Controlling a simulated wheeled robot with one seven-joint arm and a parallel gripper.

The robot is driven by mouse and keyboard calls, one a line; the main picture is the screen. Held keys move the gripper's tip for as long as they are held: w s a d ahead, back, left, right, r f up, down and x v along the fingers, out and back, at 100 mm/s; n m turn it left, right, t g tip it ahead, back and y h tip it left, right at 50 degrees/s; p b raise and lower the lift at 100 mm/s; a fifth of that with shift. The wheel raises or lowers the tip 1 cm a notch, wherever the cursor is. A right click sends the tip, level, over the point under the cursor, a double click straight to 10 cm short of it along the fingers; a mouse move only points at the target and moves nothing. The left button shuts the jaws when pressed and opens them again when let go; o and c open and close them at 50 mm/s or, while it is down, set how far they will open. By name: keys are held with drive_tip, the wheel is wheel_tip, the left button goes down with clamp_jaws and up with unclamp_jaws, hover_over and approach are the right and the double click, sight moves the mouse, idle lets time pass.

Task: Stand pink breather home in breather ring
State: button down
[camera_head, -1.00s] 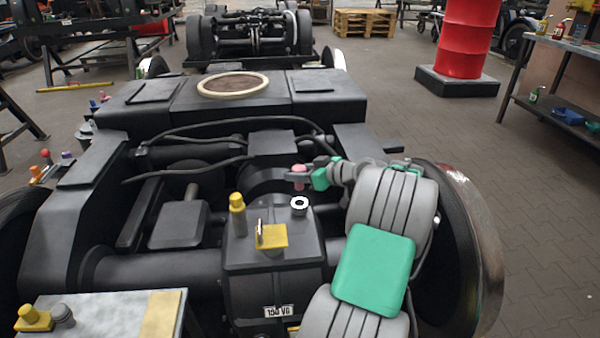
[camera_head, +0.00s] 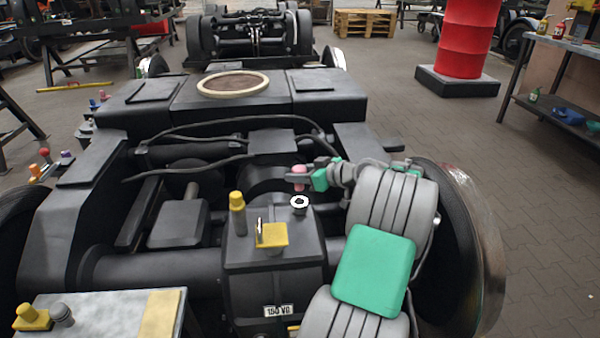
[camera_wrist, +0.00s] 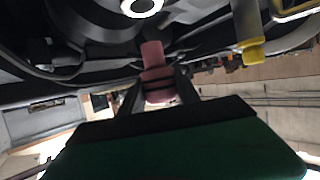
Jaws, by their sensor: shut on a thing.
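The pink breather (camera_head: 299,170) is held upright in my gripper (camera_head: 300,177), whose dark fingers close around it from the right. In the head view it is above the white breather ring (camera_head: 299,203) on top of the gearbox housing, apart from it as far as I can tell. In the wrist view the pink breather (camera_wrist: 153,70) sits between the two fingers (camera_wrist: 158,88), with its narrower end pointing up the picture. The white ring (camera_wrist: 141,6) shows at the top edge there, beyond that end and slightly left.
A yellow-topped post (camera_head: 237,203) and a yellow block (camera_head: 271,236) stand on the housing left of the ring. Dark hoses (camera_head: 195,168) cross the bogie behind. A grey bench (camera_head: 105,312) with a yellow-capped part (camera_head: 33,317) is at the front left.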

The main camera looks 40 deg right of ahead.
drive_tip(key=shift+f+b, duration=2.75)
drive_tip(key=shift+f, duration=1.25)
drive_tip(key=c, duration=0.8)
unclamp_jaws()
drive_tip(key=shift+s+r, duration=0.1)
drive_tip(key=p+v, duration=0.2)
drive_tip(key=v, duration=0.5)
drive_tip(key=shift+s+r+p, duration=0.25)
drive_tip(key=shift+s+p, duration=0.05)
drive_tip(key=shift+p, duration=0.05)
